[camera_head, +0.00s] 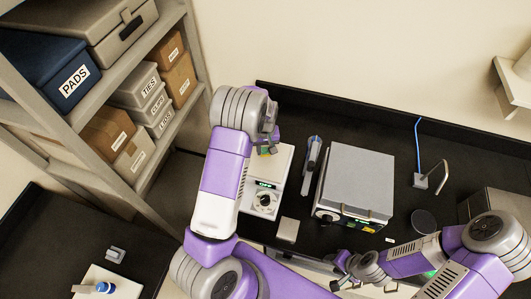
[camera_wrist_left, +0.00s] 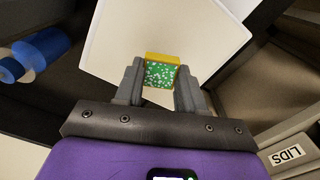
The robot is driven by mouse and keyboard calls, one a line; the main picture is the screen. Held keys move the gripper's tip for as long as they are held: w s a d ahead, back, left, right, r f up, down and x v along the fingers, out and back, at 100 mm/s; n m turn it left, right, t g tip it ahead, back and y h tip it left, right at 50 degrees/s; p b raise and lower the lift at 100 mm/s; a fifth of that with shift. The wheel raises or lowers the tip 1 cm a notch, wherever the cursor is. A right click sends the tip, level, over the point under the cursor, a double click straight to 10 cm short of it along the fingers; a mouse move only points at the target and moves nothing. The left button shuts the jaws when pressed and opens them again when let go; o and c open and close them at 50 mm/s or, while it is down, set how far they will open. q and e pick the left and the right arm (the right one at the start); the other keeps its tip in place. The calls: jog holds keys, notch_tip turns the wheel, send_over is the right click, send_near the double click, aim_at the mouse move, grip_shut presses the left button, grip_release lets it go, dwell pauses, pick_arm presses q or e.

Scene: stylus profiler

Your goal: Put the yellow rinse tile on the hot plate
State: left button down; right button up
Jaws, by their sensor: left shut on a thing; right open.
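The yellow rinse tile (camera_wrist_left: 161,70) has a yellow edge and a speckled green face in the left wrist view. My left gripper (camera_wrist_left: 161,82) is shut on it, one grey finger on each side. In the head view the left gripper (camera_head: 268,145) is over the far part of the white hot plate (camera_head: 280,168), which has a lit display and a knob in front. The plate's pale square top (camera_wrist_left: 165,35) lies behind the tile in the wrist view. I cannot tell whether the tile touches it. My right gripper (camera_head: 341,274) is open near the front edge, apart from the tile.
A large grey box-shaped instrument (camera_head: 358,178) stands right of the hot plate, with a dark and blue tool (camera_head: 312,155) between them. A small grey block (camera_head: 288,229) lies in front. Shelves with labelled boxes (camera_head: 140,85) rise on the left. A stand with a blue cable (camera_head: 430,178) is at right.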

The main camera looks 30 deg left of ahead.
aim_at(265, 151)
pick_arm(q)
notch_tip(265, 151, down, 3)
jog(key=shift+s+f, duration=0.1)
jog(key=shift+f, duration=0.15)
jog(key=shift+f, duration=0.1)
jog(key=c, duration=1.1)
grip_release()
jog(key=shift+f, duration=0.1)
jog(key=o, duration=0.4)
jog(key=shift+r, duration=0.2)
